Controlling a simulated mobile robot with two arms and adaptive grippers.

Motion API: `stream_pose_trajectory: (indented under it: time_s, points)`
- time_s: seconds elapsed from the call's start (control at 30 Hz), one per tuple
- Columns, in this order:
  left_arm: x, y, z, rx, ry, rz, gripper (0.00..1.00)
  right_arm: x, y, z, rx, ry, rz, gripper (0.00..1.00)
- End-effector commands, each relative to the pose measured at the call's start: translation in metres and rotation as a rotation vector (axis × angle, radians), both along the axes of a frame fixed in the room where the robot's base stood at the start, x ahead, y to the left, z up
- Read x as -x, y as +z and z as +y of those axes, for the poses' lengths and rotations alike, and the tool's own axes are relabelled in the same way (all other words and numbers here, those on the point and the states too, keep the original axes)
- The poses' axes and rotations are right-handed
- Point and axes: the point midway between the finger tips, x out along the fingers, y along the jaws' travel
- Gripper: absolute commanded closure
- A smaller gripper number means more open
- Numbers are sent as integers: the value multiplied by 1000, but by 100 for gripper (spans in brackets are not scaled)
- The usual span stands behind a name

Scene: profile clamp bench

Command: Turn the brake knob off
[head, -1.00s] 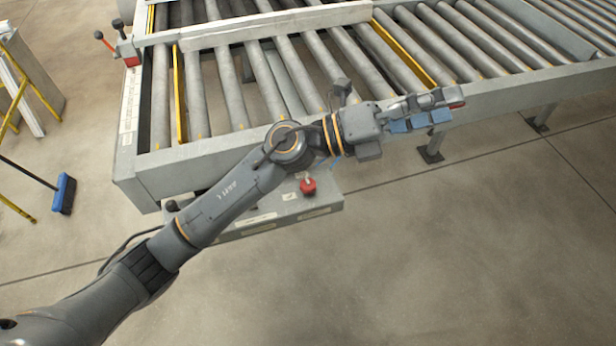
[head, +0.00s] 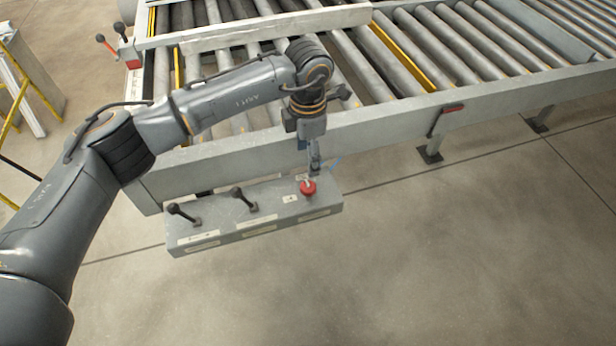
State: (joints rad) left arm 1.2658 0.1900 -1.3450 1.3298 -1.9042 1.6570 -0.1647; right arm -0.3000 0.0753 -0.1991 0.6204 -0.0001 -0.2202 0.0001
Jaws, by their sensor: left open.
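A grey control box (head: 225,222) hangs at the front of the roller bench. It carries a red knob (head: 308,188) at its right end and two black levers, one in the middle (head: 245,200) and one at the left (head: 184,213). The labels are too small to read, so I cannot confirm which control is the brake knob. My left gripper (head: 313,172) points down just behind and above the red knob. It is open, seen nearly edge-on, and I cannot tell whether it touches the knob. My right gripper is out of view.
Another box with red and black levers (head: 128,50) sits at the back left. The floor in front is clear.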

Motion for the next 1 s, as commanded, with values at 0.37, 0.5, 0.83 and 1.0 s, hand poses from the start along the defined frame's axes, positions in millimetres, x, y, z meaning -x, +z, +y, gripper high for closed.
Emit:
stream_pose_trajectory:
  time_s: [0.37, 0.5, 0.83, 1.0]
  points:
    - [2, -75, 0, 0, 0, 4, 36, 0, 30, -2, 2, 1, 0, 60]
    - [1, -91, -1, 3, 0, 2, 36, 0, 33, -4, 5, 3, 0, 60]
    - [1, -101, -1, 3, -1, 0, 36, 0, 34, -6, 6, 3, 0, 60]
    - [1, -100, -1, 3, -1, 0, 55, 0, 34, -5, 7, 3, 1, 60]
